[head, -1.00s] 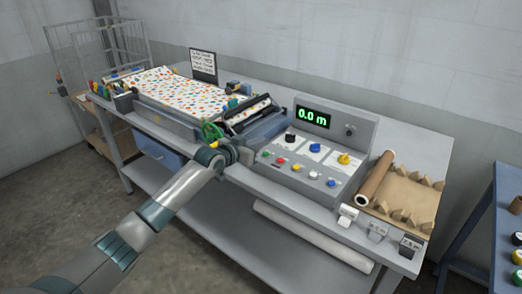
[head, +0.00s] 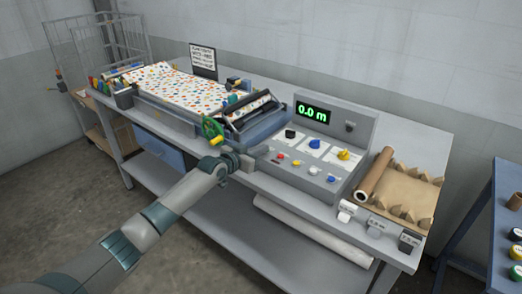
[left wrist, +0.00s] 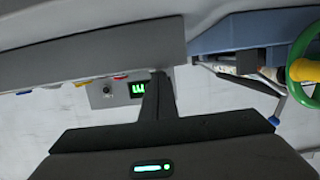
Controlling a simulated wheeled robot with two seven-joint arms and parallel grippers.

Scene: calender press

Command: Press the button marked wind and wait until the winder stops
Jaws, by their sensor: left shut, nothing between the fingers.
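The grey control console (head: 349,133) stands on the bench, with a green display (head: 313,113) reading 0.0 m. Its front row has a red button (head: 281,156), a yellow button (head: 297,163) and a blue button (head: 331,180); their labels are too small to read, so I cannot tell which is marked wind. My left gripper (head: 246,162) is shut and empty at the console's front left corner; contact with a button cannot be seen. In the left wrist view its dark fingers (left wrist: 160,98) are closed in front of the console.
A green handwheel (head: 211,128) with a yellow handle sits just left of my left gripper. Behind it is the machine with spotted sheet (head: 175,81). A brown roll (head: 375,174) lies right of the console. A blue table (head: 508,215) stands at far right.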

